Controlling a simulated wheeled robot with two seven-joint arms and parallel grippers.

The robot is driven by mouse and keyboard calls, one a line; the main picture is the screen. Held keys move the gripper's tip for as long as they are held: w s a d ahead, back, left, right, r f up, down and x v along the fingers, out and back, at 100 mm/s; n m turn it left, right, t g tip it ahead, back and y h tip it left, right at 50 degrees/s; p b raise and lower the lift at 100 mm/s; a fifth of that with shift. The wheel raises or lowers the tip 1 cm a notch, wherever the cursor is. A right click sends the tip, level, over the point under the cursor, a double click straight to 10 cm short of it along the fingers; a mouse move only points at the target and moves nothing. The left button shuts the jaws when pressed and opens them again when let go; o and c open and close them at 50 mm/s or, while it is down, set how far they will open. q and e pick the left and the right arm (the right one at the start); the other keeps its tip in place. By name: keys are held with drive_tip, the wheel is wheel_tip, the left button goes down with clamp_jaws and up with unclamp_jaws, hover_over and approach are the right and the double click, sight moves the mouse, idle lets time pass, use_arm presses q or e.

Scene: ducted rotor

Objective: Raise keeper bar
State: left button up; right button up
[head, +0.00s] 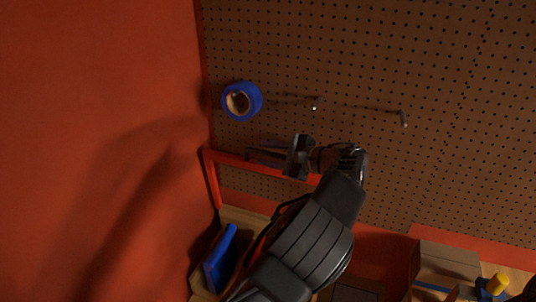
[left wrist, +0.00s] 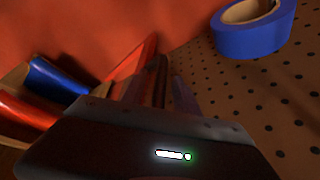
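The red bar (head: 229,160), which I take to be the keeper bar, runs across the lower pegboard in the head view, sloping slightly down to the right. Its left end meets a short red upright. It also shows in the left wrist view (left wrist: 133,62), running away beside my fingers. My left gripper (head: 262,155) is at the bar, its fingers pointing left and overlapping it in the picture. In the wrist view the fingers (left wrist: 168,88) are dark and close together. I cannot tell whether they grip the bar. My gripper and forearm hide the bar's right part. My right gripper is out of view.
A blue tape roll (head: 242,101) hangs on the pegboard (head: 450,130) above the bar. Two metal hooks (head: 404,119) stick out to its right. Below are a cardboard bin (head: 236,218) with a blue item (head: 219,259) and a yellow-topped object (head: 497,284). A red wall (head: 100,100) stands at left.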

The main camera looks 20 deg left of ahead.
use_arm(q)
drive_tip(key=b+v, duration=0.1)
drive_tip(key=v, duration=0.5)
drive_tip(key=shift+d+r+b, duration=0.1)
drive_tip(key=shift+d+b, duration=0.25)
drive_tip(key=shift+s+d+r, duration=0.2)
drive_tip(key=shift+d, duration=0.3)
drive_tip(key=shift+f, duration=0.1)
